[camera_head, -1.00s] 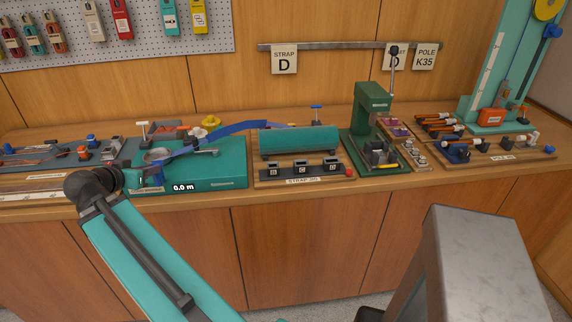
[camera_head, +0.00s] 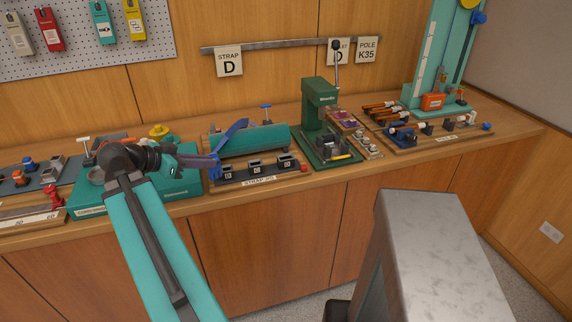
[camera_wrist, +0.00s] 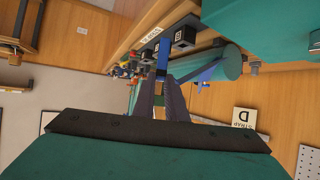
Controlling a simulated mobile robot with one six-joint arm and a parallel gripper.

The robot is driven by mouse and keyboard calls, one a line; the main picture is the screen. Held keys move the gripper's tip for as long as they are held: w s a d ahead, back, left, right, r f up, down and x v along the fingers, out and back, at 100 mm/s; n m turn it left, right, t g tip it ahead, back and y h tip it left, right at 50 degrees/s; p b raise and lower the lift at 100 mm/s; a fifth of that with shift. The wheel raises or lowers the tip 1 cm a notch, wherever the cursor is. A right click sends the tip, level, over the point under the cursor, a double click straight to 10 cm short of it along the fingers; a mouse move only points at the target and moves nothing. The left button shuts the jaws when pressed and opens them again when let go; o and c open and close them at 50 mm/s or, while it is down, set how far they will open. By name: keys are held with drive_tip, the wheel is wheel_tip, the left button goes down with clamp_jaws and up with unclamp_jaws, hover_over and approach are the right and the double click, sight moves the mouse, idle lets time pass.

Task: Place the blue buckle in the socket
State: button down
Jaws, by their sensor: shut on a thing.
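My gripper (camera_head: 208,165) is shut on a blue piece at the end of the blue strap, which I take as the blue buckle; it shows between the finger ends in the wrist view (camera_wrist: 162,60). The blue strap (camera_head: 232,133) rises from it in a bend beside the teal roller (camera_head: 265,138). The gripper is just left of a black socket row with three white-marked sockets, the left (camera_head: 228,170), middle (camera_head: 255,166) and right (camera_head: 284,161). The buckle looks apart from them. Its exact shape is hidden by the fingers.
A teal measuring unit (camera_head: 185,186) stands left of the socket row, with a red knob (camera_head: 303,167) at the row's right end. A green press (camera_head: 320,120) stands to the right. A card reading STRAP D (camera_head: 229,62) hangs behind.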

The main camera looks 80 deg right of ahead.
drive_tip(key=s+d+m+g+y, duration=0.2)
drive_tip(key=s+m+g+y, duration=0.1)
drive_tip(key=s, duration=1.6)
drive_tip(key=shift+r+m+y+b, duration=0.4)
drive_tip(key=shift+m+y, duration=0.2)
drive_tip(key=shift+m, duration=0.4)
drive_tip(key=shift+d, duration=0.2)
drive_tip(key=d+p, duration=0.1)
drive_tip(key=d, duration=0.4)
drive_tip(key=d+f+p, duration=0.1)
drive_tip(key=d+p, duration=0.1)
drive_tip(key=d, duration=0.3)
drive_tip(key=d+p, duration=0.1)
drive_tip(key=d, duration=0.4)
drive_tip(key=shift+s+d+f, duration=0.15)
drive_tip(key=shift+d+f, duration=0.1)
drive_tip(key=shift+d, duration=0.15)
drive_tip(key=shift+f+p, duration=0.15)
drive_tip(key=shift+p, duration=0.15)
